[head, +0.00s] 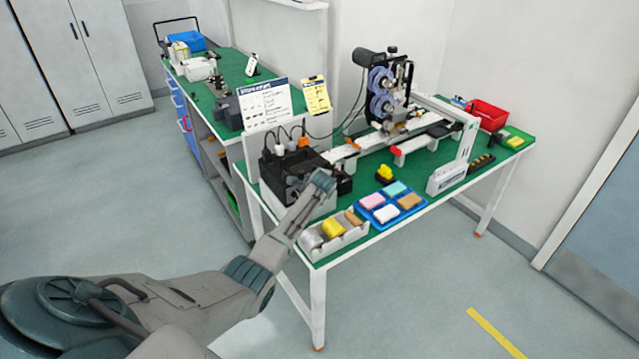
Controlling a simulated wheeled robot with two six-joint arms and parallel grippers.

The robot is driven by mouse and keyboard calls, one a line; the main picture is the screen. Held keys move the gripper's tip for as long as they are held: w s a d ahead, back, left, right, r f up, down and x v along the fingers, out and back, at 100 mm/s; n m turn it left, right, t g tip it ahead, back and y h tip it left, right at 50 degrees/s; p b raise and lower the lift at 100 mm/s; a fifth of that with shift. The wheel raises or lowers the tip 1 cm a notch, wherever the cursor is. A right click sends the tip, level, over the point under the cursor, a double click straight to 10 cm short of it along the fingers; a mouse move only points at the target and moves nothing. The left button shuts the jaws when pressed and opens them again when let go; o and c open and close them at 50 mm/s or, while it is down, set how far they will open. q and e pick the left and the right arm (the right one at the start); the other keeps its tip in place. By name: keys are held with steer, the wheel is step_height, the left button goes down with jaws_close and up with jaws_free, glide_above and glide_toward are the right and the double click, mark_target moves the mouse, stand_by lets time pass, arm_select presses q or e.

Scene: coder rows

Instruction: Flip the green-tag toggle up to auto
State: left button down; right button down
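A black control box (270,172) stands on the left part of the green-topped table, with plugs and cables above it. No green-tag toggle can be made out; it is too small or hidden at this distance. My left arm comes in from the lower left, and its gripper (341,182) is in front of the box's right side. The gripper is small and dark against the box, so whether its fingers are open or shut, or touch the box, cannot be told. My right gripper is not in view.
A bin of rolls (316,252) and a blue tray (373,219) of coloured blocks lie near the table's front edge. A coder machine (385,95) stands behind. A white label box (445,179) and a red bin (489,114) are further right. Floor in front is clear.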

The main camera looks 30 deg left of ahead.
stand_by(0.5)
arm_select(q)
steer(key=c, duration=1.8)
jaws_free()
steer(key=shift+s+r, duration=0.1)
steer(key=shift+r, duration=0.05)
steer(key=b+v, duration=0.2)
steer(key=v, duration=0.8)
steer(key=shift+s+r, duration=0.15)
steer(key=shift+r, duration=0.1)
steer(key=shift+f, duration=0.1)
